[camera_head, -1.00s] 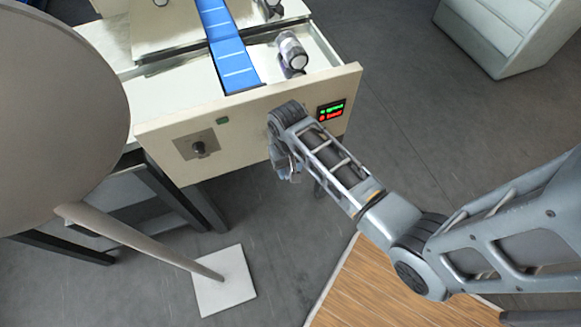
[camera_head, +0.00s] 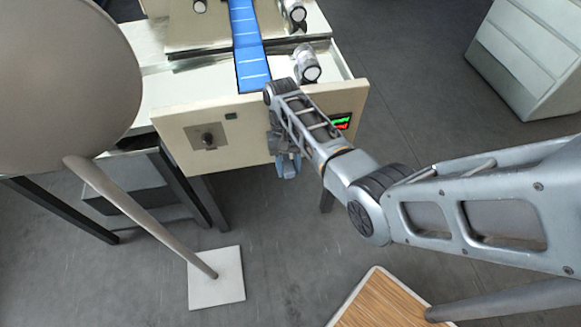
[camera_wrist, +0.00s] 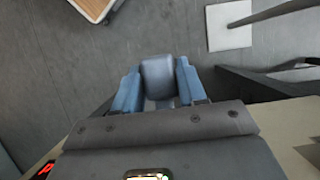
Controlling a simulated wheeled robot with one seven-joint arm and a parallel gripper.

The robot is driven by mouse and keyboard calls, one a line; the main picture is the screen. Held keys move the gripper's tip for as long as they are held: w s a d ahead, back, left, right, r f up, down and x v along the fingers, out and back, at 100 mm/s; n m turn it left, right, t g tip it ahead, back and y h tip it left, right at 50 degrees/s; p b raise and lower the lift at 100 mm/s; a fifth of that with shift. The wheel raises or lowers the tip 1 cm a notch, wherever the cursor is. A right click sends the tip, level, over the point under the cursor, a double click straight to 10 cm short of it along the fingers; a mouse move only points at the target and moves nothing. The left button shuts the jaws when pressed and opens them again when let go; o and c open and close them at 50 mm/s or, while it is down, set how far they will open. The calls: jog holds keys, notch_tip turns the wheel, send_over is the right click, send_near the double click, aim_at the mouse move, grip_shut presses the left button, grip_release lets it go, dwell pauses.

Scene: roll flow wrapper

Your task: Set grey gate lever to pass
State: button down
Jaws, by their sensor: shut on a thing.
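My gripper (camera_wrist: 158,92) has its two blue fingers on either side of a smooth grey block, which I take to be the grey gate lever (camera_wrist: 158,76). The fingers are shut on it. In the head view my gripper (camera_head: 287,163) is in front of the cream front panel (camera_head: 245,150) of the machine, right of the black knob (camera_head: 208,138). There my own wrist hides the lever and its mount. I cannot tell which setting the lever is at.
A blue conveyor belt (camera_head: 247,48) runs across the machine top, with a grey cylinder (camera_head: 307,68) beside it. A small red and green display (camera_head: 341,121) is right of my wrist. A round grey tabletop (camera_head: 65,80) stands close at left.

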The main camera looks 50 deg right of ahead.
aim_at(286, 157)
jog(key=shift+r, duration=0.1)
jog(key=c, duration=0.7)
grip_release()
jog(key=shift+v, duration=3.9)
